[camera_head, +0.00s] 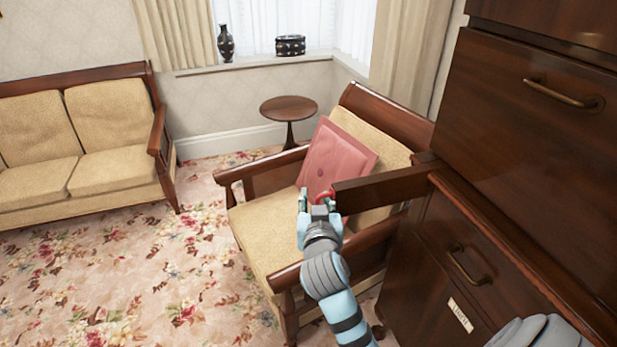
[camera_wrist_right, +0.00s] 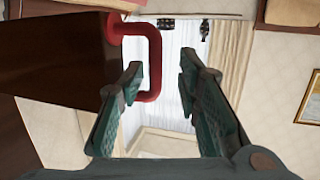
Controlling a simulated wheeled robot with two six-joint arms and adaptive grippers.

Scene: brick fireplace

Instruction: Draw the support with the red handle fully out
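The support is a dark wooden bar (camera_head: 385,187) that sticks out to the left from the cabinet, above the cabinet's lower drawer. It also shows as a dark block in the right wrist view (camera_wrist_right: 60,55). The red handle (camera_head: 326,195) is on its outer end and shows as a red loop in the right wrist view (camera_wrist_right: 155,55). My right gripper (camera_head: 319,203) is at the handle with its fingers apart. In the wrist view the loop's bar appears between the fingers, and the left finger hides part of it. I cannot tell whether they touch. My left gripper is not in view.
The dark wooden cabinet (camera_head: 535,140) fills the right side. A wooden armchair (camera_head: 262,225) with a pink cushion (camera_head: 338,160) stands just below and behind my right gripper. A sofa (camera_head: 85,140) and a small round table (camera_head: 289,108) are farther back. The floral carpet at left is clear.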

